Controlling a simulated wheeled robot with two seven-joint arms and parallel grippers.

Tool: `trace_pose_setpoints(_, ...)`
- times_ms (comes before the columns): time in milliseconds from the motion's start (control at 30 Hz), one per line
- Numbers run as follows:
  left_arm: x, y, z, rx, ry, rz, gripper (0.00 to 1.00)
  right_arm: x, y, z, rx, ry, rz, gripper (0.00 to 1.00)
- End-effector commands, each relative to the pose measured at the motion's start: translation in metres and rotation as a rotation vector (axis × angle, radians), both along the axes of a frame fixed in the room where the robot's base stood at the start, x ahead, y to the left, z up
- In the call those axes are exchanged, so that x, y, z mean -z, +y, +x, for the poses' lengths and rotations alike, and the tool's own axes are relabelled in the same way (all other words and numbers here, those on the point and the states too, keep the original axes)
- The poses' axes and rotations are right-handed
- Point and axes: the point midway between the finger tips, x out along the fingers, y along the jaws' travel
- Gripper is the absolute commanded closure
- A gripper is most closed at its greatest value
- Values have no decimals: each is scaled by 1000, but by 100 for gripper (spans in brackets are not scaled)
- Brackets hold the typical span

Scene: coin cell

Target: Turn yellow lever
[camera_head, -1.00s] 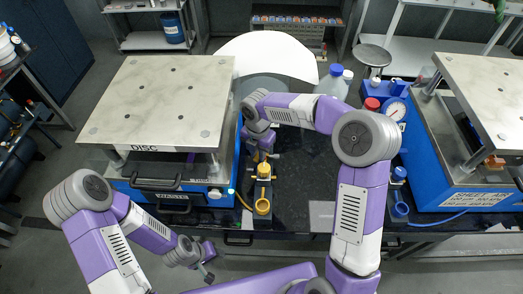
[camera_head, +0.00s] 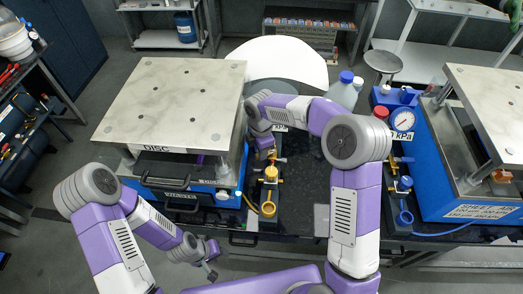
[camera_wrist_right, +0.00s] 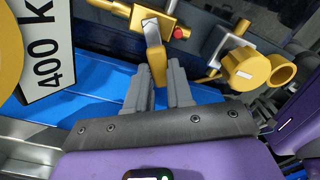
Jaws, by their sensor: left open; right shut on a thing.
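The yellow lever (camera_wrist_right: 157,65) hangs from a brass-coloured valve fitting (camera_wrist_right: 152,22) in the right wrist view, its lower end between my right fingertips. My right gripper (camera_wrist_right: 162,88) is shut on it. In the head view my right gripper (camera_head: 267,147) is beside the left press, just behind the yellow fitting (camera_head: 271,174); the lever itself is hard to make out there. My left gripper (camera_head: 211,265) is open and empty in front of the bench, apart from everything.
The left press (camera_head: 170,95), marked DISC, stands close beside my right wrist. A yellow knob (camera_wrist_right: 245,70) and a yellow ring (camera_wrist_right: 282,70) lie right of the lever. A pressure gauge (camera_head: 402,121) and the blue right press (camera_head: 440,180) stand to the right.

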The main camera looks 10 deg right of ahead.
Motion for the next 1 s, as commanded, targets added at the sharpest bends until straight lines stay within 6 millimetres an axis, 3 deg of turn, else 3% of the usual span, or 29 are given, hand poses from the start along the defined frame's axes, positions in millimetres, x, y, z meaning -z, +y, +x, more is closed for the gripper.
trace_pose_setpoints(400,0,0,0,0,0,0,57,0,-1,1,7,-1,-2,100)
trace_pose_setpoints(433,0,0,0,0,0,0,57,0,-1,1,7,-1,-2,74)
trace_pose_setpoints(567,0,0,0,0,0,0,57,0,-1,1,6,-1,-1,54)
trace_pose_setpoints(867,0,0,0,0,0,0,57,-1,0,1,5,-1,-1,53)
trace_pose_setpoints(1000,-2,0,0,0,0,0,57,-16,0,1,6,-4,1,53)
